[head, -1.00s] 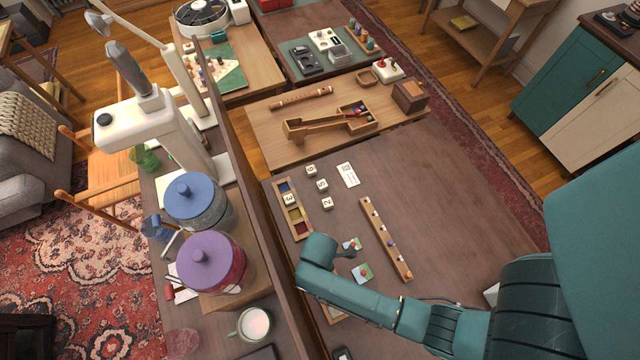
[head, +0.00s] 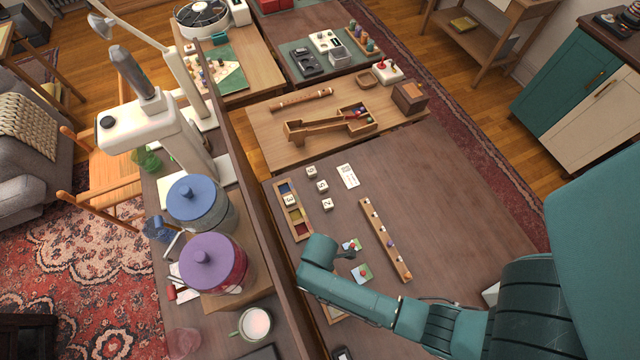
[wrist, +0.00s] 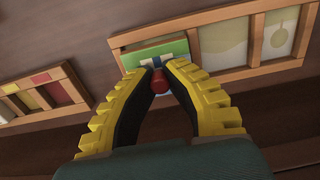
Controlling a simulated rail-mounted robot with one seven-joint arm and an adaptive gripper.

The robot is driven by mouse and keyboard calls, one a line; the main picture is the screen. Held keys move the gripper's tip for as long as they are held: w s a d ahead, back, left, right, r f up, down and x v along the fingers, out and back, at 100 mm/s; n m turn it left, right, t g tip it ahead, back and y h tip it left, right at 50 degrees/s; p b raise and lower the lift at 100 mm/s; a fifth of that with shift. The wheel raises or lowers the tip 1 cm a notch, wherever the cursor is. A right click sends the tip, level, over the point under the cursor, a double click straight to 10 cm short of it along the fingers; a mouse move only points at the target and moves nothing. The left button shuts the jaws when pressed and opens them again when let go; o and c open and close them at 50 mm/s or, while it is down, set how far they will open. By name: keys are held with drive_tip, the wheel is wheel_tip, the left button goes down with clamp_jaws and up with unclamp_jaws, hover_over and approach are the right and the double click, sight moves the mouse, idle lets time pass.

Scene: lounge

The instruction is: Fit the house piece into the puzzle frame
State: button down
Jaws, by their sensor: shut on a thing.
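My gripper (wrist: 158,76) has yellow-backed dark fingers and is shut on the red knob (wrist: 160,86) of the house piece (wrist: 152,52), a flat tile showing green, white and blue. The piece is over the left end of the wooden puzzle frame (wrist: 188,19), roughly lined up with its sides. I cannot tell whether it is seated or just above the recess. The frame's other recesses are a plain pale one (wrist: 222,44) and one with a fruit shape (wrist: 282,32). In the head view my arm hides the gripper, the held piece and most of the frame (head: 332,314).
Two knobbed tiles, one (head: 353,244) behind the other (head: 366,279), lie right of my wrist. Beyond them is a wooden peg strip (head: 386,241). A tray with coloured squares (head: 302,230) and several number blocks (head: 322,186) lie farther back.

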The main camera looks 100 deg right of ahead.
drive_tip(key=shift+f+b, duration=0.4)
drive_tip(key=shift+f, duration=0.35)
drive_tip(key=c, duration=1.1)
unclamp_jaws()
drive_tip(key=shift+r+p, duration=3)
drive_tip(key=shift+p, duration=0.5)
